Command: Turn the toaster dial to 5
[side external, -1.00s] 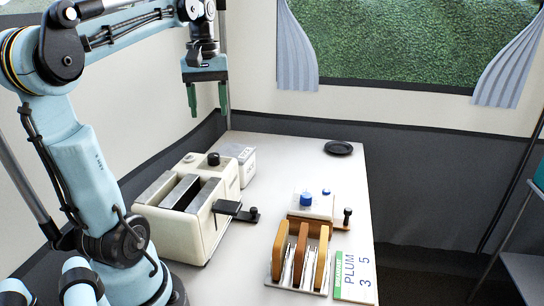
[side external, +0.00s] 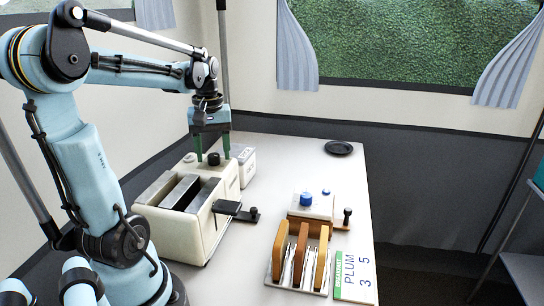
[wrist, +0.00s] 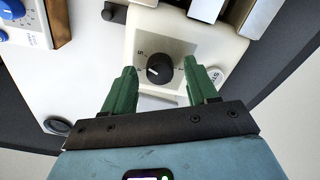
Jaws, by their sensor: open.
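The cream toaster (side external: 226,209) stands on the left of the white table, with two dark slots and a black lever (side external: 227,208) at its side. Its black dial (side external: 213,159) sits on top at the far end. In the wrist view the dial (wrist: 160,68) carries a white mark toward its lower left; a 5 is printed at the upper left of its grey plate. My gripper (side external: 213,150) is open and points down above the dial. In the wrist view its green fingers (wrist: 160,78) lie on either side of the dial, apparently not touching it.
A white box (side external: 245,165) stands close beside the toaster's far end. A black plate (side external: 339,148) lies at the back.

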